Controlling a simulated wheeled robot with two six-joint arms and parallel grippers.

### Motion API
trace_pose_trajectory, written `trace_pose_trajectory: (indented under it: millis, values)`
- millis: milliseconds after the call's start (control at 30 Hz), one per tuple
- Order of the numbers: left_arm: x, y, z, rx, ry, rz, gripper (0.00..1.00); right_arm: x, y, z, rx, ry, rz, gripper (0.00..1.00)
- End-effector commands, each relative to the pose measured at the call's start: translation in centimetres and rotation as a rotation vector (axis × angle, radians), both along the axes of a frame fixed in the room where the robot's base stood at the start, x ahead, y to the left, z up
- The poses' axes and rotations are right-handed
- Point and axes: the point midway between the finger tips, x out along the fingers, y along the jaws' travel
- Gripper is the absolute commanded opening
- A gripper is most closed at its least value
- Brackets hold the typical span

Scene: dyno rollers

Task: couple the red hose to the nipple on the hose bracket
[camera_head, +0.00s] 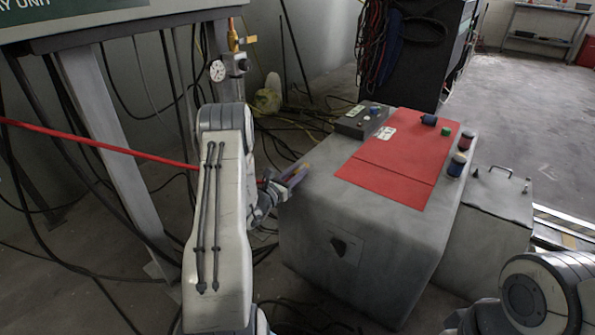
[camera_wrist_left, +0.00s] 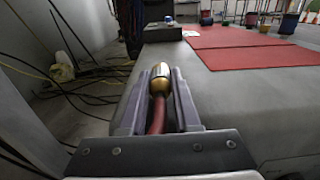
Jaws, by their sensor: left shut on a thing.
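The red hose (camera_head: 100,145) comes in from the left edge and passes behind my left arm. In the left wrist view its brass-coloured end coupling (camera_wrist_left: 160,79) points away from the wrist, with the red hose behind it. My left gripper (camera_head: 297,176) is shut on this hose end, just left of the grey block's near top edge. It also shows in the left wrist view (camera_wrist_left: 160,95), one finger on each side. A brass-coloured fitting (camera_head: 233,38) shows above a round gauge at top centre; I cannot tell whether it is the bracket's nipple. My right gripper is out of view.
The grey block (camera_head: 360,250) carries a red mat (camera_head: 395,165), a small dark box (camera_head: 362,122) and several small coloured cylinders. Loose cables hang and lie on the left. A steel frame leg (camera_head: 110,140) stands behind my left arm.

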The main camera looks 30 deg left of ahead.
Motion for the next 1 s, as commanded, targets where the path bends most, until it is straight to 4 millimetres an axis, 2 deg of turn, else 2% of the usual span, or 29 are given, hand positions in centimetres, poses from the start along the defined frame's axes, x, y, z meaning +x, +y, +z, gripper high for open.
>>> trace_pose_trajectory:
  millis: [233,267,333,367,733,867,1000]
  values:
    - [0.0,0.0,0.0,0.001,-0.001,0.0,0.0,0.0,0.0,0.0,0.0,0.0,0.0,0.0]
    - [0.0,0.0,0.0,0.001,-0.001,0.0,0.35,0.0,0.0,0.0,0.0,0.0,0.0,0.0]
    - [0.0,0.0,0.0,0.001,-0.001,0.0,0.61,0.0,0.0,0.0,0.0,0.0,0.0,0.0]
    - [0.0,0.0,0.0,0.001,-0.001,0.0,0.66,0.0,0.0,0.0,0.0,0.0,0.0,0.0]
    - [-0.5,0.1,0.0,-0.001,0.002,0.001,0.66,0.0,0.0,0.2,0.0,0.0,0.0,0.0]
    - [-2.3,0.2,0.1,-0.003,0.003,0.004,0.66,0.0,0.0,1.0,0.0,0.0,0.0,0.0]
    - [-5.2,0.4,0.2,-0.004,0.003,0.006,0.66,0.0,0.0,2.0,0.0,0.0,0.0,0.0]
